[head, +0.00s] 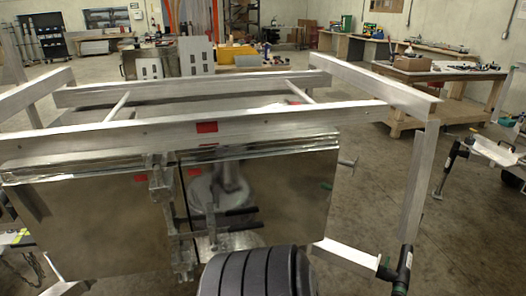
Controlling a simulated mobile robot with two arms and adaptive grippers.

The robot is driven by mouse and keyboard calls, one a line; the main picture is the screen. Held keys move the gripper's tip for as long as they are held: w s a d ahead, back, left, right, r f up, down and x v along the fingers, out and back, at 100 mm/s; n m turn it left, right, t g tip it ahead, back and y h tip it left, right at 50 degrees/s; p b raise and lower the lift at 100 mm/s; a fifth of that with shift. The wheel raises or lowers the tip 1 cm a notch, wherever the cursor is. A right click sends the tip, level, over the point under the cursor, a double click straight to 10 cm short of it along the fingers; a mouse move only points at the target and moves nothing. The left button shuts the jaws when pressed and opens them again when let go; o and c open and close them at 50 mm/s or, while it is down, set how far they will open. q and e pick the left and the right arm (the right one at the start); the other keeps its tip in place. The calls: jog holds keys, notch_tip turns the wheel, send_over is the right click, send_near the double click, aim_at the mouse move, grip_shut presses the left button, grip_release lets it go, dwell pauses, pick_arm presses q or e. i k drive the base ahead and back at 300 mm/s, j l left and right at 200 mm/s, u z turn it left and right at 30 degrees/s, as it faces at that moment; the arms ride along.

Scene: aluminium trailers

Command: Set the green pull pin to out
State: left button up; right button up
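A small dark green piece (327,186) shows at the right edge of the trailer's shiny front panel (290,190). Another small green spot sits beside a black cylindrical fitting (403,270) at the end of the lower right frame arm (345,254). Both are too small to tell which is the green pull pin, or whether a pin is in or out. Neither of my grippers is in view, and nothing is seen touching these parts.
The aluminium trailer frame (210,130) spans the view. A vertical latch or coupling (160,190) and black handles are at its front. A black ribbed tyre-like shape (257,272) is at bottom centre. Another trailer part (495,152) stands right. Concrete floor (380,200) is open between them.

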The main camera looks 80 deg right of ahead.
aim_at(386, 263)
jog(key=z, duration=3.9)
